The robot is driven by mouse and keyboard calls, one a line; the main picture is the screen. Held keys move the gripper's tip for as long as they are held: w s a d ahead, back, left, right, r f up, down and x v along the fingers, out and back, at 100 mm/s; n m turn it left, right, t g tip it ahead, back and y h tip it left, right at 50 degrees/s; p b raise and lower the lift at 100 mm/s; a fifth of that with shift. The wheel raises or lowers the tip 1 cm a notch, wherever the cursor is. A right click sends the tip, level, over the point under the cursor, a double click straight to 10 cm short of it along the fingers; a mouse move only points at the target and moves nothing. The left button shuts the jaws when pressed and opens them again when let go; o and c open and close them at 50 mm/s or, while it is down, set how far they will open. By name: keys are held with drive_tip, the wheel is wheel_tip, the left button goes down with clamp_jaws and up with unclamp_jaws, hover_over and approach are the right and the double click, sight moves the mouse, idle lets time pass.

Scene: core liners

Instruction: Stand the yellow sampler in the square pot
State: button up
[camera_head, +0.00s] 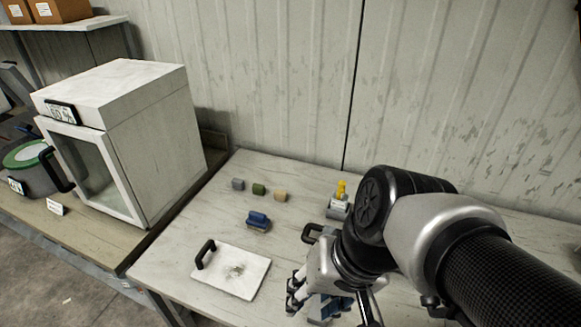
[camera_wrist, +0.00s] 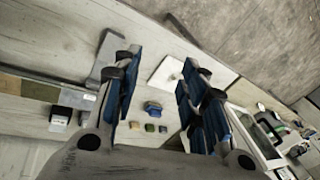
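A yellow piece (camera_head: 341,188), which looks like the sampler, sticks up at a small grey pot with a white label (camera_head: 338,208) near the back of the table. I cannot tell whether it stands inside the pot or just behind it. A labelled grey box (camera_wrist: 60,117), likely the same pot, shows at the left in the wrist view, where I cannot make out the yellow piece. My gripper (camera_head: 308,295) is near the table's front, apart from the pot. In the wrist view my gripper (camera_wrist: 158,66) has its blue-padded fingers wide apart with nothing held between them.
A blue piece (camera_head: 258,221) and grey (camera_head: 238,184), green (camera_head: 258,189) and tan (camera_head: 280,195) blocks lie mid-table. A white board (camera_head: 235,277) with a black handle lies in front. A white glass-fronted cabinet (camera_head: 155,150) stands left. A dark handle (camera_head: 312,232) sits near my arm.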

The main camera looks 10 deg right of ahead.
drive_tip(key=d+n+h, duration=0.1)
drive_tip(key=s+d+r+n+t+h, duration=0.1)
drive_tip(key=d+r+t, duration=0.1)
drive_tip(key=d, duration=0.1)
drive_tip(key=shift+s+d+n+h, duration=0.1)
drive_tip(key=shift+s+n+h, duration=0.15)
drive_tip(key=shift+n+h, duration=0.15)
